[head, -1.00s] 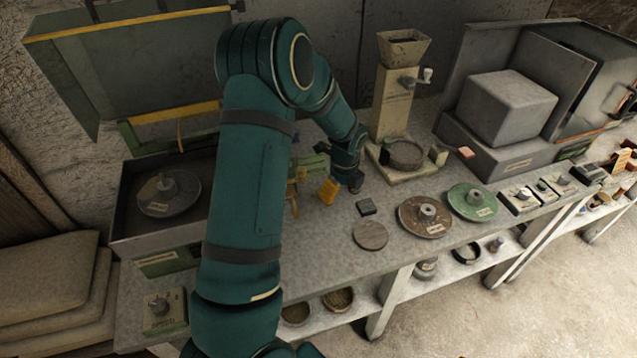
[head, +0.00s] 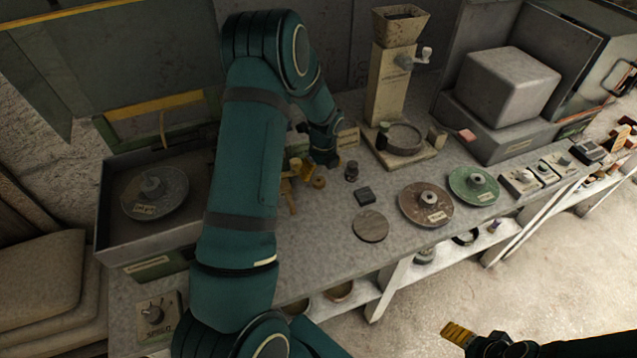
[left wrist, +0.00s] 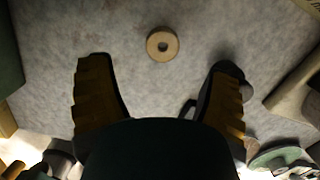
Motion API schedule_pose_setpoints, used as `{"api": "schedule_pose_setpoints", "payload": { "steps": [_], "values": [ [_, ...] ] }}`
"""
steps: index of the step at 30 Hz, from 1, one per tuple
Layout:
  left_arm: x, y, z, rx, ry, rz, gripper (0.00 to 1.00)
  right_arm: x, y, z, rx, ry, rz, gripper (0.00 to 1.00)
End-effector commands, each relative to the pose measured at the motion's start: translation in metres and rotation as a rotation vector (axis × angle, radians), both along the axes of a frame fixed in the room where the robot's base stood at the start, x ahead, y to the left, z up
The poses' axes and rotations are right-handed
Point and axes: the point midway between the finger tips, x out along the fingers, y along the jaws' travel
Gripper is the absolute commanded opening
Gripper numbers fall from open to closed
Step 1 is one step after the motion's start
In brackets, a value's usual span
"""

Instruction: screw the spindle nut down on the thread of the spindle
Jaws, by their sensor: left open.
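A small tan ring (head: 319,182), which looks like the spindle nut, lies flat on the bench. In the left wrist view the ring (left wrist: 162,44) sits ahead of my fingertips, centred between them and untouched. My left gripper (head: 303,174) is open and empty just above the bench; its two yellow-padded fingers stand wide apart in the left wrist view (left wrist: 162,68). A dark disc (head: 155,193) with a raised centre post lies in the tray at left; I cannot make out a thread. My right gripper (head: 459,333) shows partly at lower right, over the floor; its jaw state is unclear.
A small dark weight (head: 351,171) stands close right of my left gripper. A dark block (head: 365,195), a round plate (head: 370,226), a brown disc (head: 413,213) and a green disc (head: 474,196) lie further right. A hopper stand (head: 390,85) rises behind.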

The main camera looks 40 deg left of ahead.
Motion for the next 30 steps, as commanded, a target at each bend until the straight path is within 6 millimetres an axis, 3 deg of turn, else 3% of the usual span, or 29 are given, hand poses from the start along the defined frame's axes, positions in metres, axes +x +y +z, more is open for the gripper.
{"api": "schedule_pose_setpoints", "payload": {
  "steps": [8,16,26,27,30],
  "values": [
    [0.001,0.003,-0.02,0.001,0.002,0.001,0.79,0.0,0.0,-0.001,0.0,0.0,0.0,0.75],
    [0.006,0.009,-0.057,0.001,0.002,0.001,0.79,0.0,0.0,-0.002,-0.001,0.0,0.0,0.75],
    [0.006,0.01,-0.063,0.0,0.0,0.0,0.79,0.0,0.0,-0.003,-0.001,0.0,0.0,0.75],
    [0.006,0.01,-0.063,0.0,0.0,0.0,0.72,0.0,0.0,-0.003,-0.001,0.0,0.0,0.75],
    [0.006,0.01,-0.063,0.0,0.0,0.001,0.37,0.0,0.0,-0.003,-0.001,0.0,0.0,0.75]
  ]
}}
